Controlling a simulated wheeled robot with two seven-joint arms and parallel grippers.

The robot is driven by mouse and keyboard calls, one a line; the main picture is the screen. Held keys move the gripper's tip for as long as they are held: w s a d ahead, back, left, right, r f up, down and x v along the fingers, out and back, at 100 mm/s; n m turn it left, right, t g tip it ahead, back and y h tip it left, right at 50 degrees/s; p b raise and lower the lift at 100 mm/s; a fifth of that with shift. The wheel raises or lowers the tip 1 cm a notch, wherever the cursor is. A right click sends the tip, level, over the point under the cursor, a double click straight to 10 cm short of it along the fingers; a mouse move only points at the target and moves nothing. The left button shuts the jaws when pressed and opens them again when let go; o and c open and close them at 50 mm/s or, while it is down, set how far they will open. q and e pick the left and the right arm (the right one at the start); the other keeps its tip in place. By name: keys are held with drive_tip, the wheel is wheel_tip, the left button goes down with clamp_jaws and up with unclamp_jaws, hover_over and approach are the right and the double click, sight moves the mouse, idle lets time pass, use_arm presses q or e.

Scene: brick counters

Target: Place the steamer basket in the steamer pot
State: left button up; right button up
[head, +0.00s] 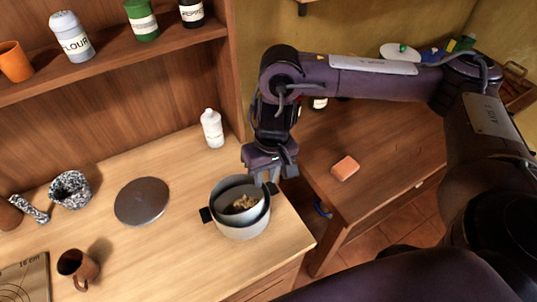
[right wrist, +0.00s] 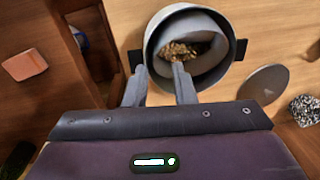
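The grey steamer pot (head: 241,230) with dark side handles stands on the wooden counter. The lighter grey steamer basket (head: 232,192), with brown food in it, is inside the pot's opening and looks tilted. Both show in the right wrist view, pot (right wrist: 150,42) and basket (right wrist: 205,60). My right gripper (head: 267,180) is at the right rim of the basket and pot. In the right wrist view its fingers (right wrist: 159,70) are apart, one over the basket's inside and one outside the rim. Whether they touch the basket is unclear. My left gripper is out of view.
A round grey disc (head: 142,201) lies left of the pot. A brown mug (head: 77,267), a speckled mortar (head: 70,189) and a white bottle (head: 212,128) stand on the counter. An orange block (head: 345,168) is on the right counter, across a gap.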

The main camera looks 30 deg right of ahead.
wheel_tip(320, 180, up, 7)
drive_tip(key=shift+d+f+p, duration=0.15)
drive_tip(key=shift+d+p, duration=0.25)
idle(0.4)
